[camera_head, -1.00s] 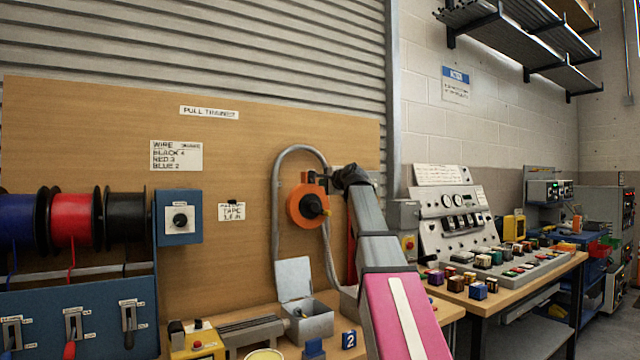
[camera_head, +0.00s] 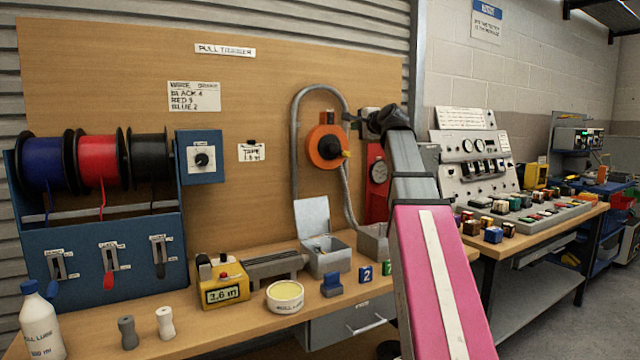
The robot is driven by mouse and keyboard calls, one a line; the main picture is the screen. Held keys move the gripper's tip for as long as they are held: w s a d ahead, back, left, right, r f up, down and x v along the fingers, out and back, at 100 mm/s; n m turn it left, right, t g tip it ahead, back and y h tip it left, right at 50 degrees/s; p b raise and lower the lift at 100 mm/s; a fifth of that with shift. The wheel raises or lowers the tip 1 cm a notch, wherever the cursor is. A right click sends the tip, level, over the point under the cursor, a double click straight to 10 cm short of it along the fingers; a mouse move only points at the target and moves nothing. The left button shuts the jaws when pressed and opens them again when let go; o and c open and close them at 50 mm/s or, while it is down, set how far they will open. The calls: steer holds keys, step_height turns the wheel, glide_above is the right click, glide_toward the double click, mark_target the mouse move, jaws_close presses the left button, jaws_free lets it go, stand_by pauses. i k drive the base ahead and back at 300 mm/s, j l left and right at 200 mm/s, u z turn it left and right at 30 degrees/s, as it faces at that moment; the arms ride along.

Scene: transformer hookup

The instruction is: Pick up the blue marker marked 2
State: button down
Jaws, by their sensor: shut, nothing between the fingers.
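The blue marker marked 2 (camera_head: 366,274) is a small blue block with a white 2 on its front face. It stands upright on the wooden bench, right of a small dark-blue stepped block (camera_head: 332,286) and left of my pink arm link. Another small marker (camera_head: 387,269) sits just to its right, close to the edge of my arm, and its label is too small to read. My arm rises from the bottom right to a dark joint near the orange reel. My gripper's fingers do not show.
Behind the marker are an open grey metal box (camera_head: 327,258) and a second grey bin (camera_head: 373,243). A round cream tub (camera_head: 285,297) and a yellow measuring unit (camera_head: 222,284) stand to the left. A drawer (camera_head: 350,322) is below the bench top. A side bench (camera_head: 540,240) carries a control panel.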

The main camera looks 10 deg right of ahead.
mark_target(365, 273)
steer(key=k, duration=1)
